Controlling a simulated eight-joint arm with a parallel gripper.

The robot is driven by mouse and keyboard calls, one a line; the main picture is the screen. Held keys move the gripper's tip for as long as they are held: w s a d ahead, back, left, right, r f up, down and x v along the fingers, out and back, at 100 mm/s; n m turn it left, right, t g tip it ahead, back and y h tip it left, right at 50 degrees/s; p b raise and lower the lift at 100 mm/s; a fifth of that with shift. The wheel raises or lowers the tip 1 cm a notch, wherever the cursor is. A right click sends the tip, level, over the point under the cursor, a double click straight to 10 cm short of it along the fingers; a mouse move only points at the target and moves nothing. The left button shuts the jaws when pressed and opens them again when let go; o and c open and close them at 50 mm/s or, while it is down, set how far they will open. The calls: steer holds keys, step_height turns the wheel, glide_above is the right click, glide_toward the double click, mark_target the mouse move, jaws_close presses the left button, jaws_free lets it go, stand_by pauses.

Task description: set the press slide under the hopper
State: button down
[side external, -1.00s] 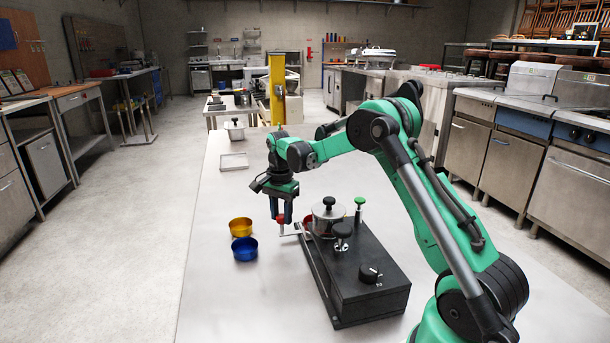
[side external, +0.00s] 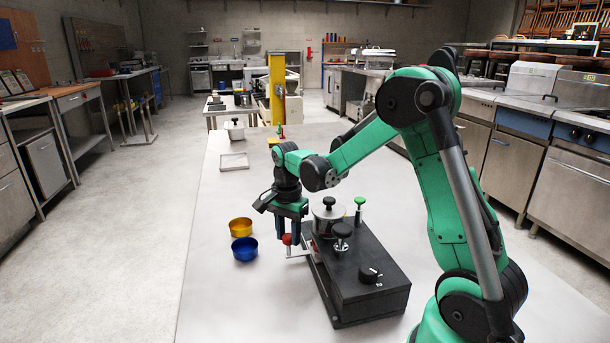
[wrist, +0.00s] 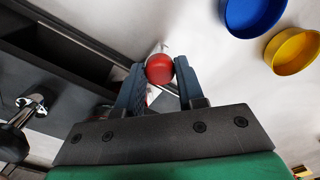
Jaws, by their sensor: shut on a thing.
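The press is a long black box (side external: 368,296) on the table. Its steel hopper (side external: 328,212), a cylinder with a black-knobbed lid, stands at the far end. A red ball knob (side external: 287,239) sits on a thin metal arm at the left side of the press; I take this as the slide's handle. My gripper (side external: 288,236) points down there, shut on the red knob, which also shows between both fingertips in the wrist view (wrist: 160,68). A dark slot (wrist: 72,52) runs along the press in the wrist view. How the slide sits beneath the hopper is hidden.
A yellow cup (side external: 240,227) and a blue cup (side external: 245,249) stand just left of my gripper. A black plunger knob (side external: 342,231), a green-topped post (side external: 360,202) and a dial (side external: 370,274) rise from the press. The table's left front is clear.

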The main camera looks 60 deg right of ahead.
steer(key=shift+s+a, duration=0.3)
steer(key=c, duration=0.5)
jaws_free()
steer(key=shift+c, duration=0.2)
steer(key=shift+r, duration=2.8)
